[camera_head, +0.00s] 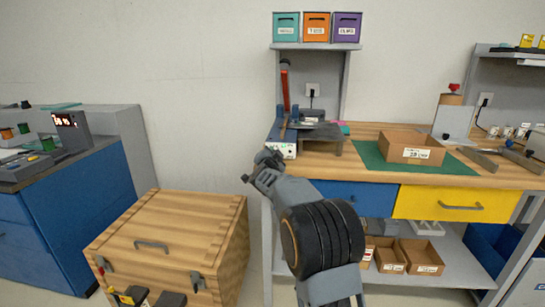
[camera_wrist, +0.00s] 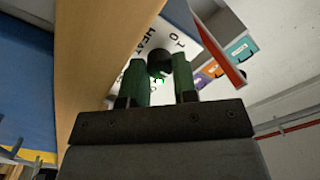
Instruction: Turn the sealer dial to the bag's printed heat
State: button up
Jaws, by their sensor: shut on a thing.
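The sealer (camera_head: 283,150) sits at the left end of the wooden bench, a blue unit with a pale front panel and a raised red lever (camera_head: 285,85). My gripper (camera_head: 268,160) is at its front. In the wrist view the white panel (camera_wrist: 185,25) shows the lettering HEAT and some digits, turned in the picture. The round dark dial (camera_wrist: 158,62) lies between the two green-looking fingers of my gripper (camera_wrist: 161,70), which is shut on it. The dial's pointer and setting cannot be read. I cannot make out the bag or its printed heat.
A cardboard box (camera_head: 408,148) stands on a green mat (camera_head: 370,158) to the right. Teal, orange and purple bins (camera_head: 317,27) are on the shelf above. A wooden chest (camera_head: 172,240) stands on the floor at left, beside a blue cabinet (camera_head: 85,205).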

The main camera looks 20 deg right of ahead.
jog(key=o, duration=0.9)
jog(key=n+p, duration=0.1)
jog(key=n, duration=0.1)
jog(key=n+p, duration=0.1)
jog(key=n, duration=0.1)
jog(key=n+p, duration=0.2)
jog(key=shift+r, duration=0.25)
jog(key=n+p, duration=0.2)
jog(key=n, duration=0.3)
jog(key=shift+p, duration=0.35)
jog(key=s+a+n, duration=0.1)
jog(key=s+a, duration=0.6)
jog(key=s, duration=0.5)
jog(key=s+a+r+n+g+y+p, duration=0.1)
jog(key=s+a+r+y+p, duration=0.2)
jog(key=s+r+p, duration=0.1)
jog(key=s+a+r+n+g+y+p, duration=0.1)
jog(key=s+a+r+g+y+p, duration=0.1)
jog(key=r+p, duration=0.4)
jog(key=s+a+r+n+g+y+p, duration=0.1)
jog(key=s+a+r+g+y+p, duration=0.1)
jog(key=s+a+r+y+p, duration=0.2)
jog(key=shift+s+r+n+y+p, duration=0.2)
jog(key=shift+s+r+p, duration=0.15)
jog(key=shift+s+p, duration=0.5)
jog(key=shift+s+r+n+y+p, duration=0.15)
jog(key=shift+s+r+p, duration=0.3)
jog(key=shift+p, duration=0.6)
